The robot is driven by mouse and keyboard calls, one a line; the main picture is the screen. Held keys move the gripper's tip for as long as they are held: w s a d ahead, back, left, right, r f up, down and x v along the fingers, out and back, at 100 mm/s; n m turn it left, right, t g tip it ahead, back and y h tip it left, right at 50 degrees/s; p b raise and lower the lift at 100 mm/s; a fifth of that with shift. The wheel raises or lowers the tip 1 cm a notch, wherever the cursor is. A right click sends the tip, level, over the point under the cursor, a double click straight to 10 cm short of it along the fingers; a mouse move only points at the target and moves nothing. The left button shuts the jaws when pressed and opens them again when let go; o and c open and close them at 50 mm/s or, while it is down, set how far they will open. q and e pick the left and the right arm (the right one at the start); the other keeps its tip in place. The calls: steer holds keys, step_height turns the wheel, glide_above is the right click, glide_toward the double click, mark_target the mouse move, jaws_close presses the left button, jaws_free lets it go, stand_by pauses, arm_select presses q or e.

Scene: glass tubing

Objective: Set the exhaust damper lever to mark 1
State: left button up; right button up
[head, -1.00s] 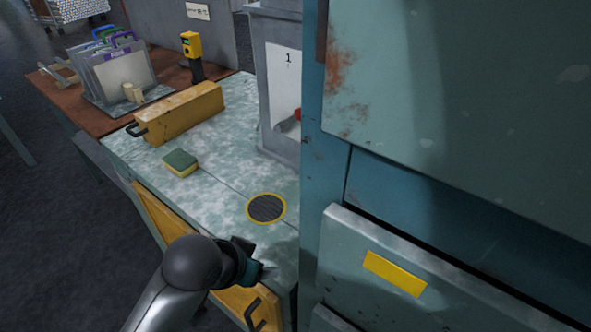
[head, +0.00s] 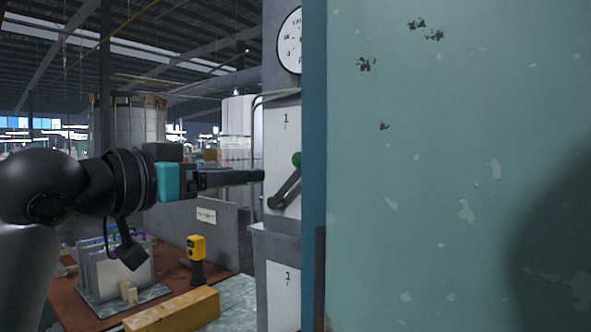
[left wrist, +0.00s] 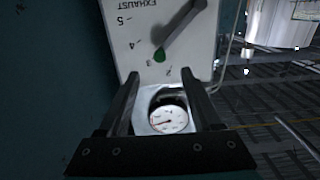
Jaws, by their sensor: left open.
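The exhaust damper lever (head: 285,188) is a grey bar with a green knob (head: 297,159), on a white scale plate with a 1 near its top. The teal cabinet edge hides part of the plate in the head view. My left gripper (head: 258,176) is open and empty, close to the plate. In the wrist view the knob lies beyond and between the fingertips (left wrist: 160,73), apparently untouched. My right gripper is out of view.
A round dial gauge (head: 291,42) sits above the plate. A lower panel (head: 284,290) also bears a 1. A large teal cabinet (head: 440,170) fills the right side. A yellow handheld device (head: 196,248), a yellow box (head: 172,310) and a file rack (head: 115,270) stand below left.

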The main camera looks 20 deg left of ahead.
mark_target(296, 161)
arm_select(q)
steer(key=x, duration=0.5)
steer(key=r+p+x, duration=0.1)
steer(key=x, duration=0.3)
steer(key=p+x, duration=0.1)
steer(key=x, duration=0.4)
steer(key=shift+w+d+r, duration=0.25)
steer(key=shift+w, duration=0.05)
jaws_close()
stand_by(1.0)
